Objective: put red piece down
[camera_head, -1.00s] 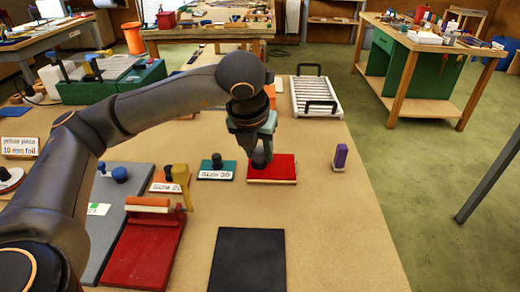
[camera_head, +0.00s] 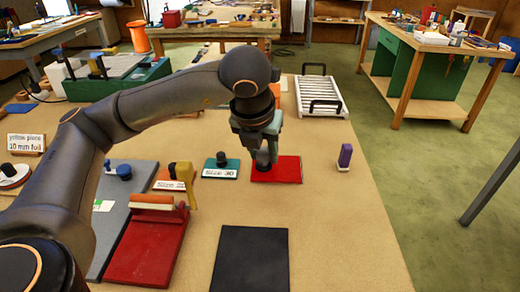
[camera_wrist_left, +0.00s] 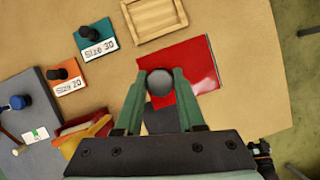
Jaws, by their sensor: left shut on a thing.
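The red piece (camera_head: 287,172) is a flat glossy square right of the teal Size 30 block (camera_head: 221,170). It also shows in the wrist view (camera_wrist_left: 200,65), partly behind the fingers. My left gripper (camera_head: 264,158) points down over the piece's left part. Its fingers (camera_wrist_left: 160,92) are shut on a dark round knob (camera_wrist_left: 160,82) at the piece. The gripper hides where the knob meets the piece. The piece looks level and at or very near the tabletop; I cannot tell whether it touches fully. My right gripper is out of view.
A wooden frame (camera_wrist_left: 152,17) lies just beyond the red piece. A black board (camera_head: 250,258) lies nearer me, and a purple upright block (camera_head: 345,156) stands to the right. An orange Size 20 block (camera_wrist_left: 67,80) is left of the teal one.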

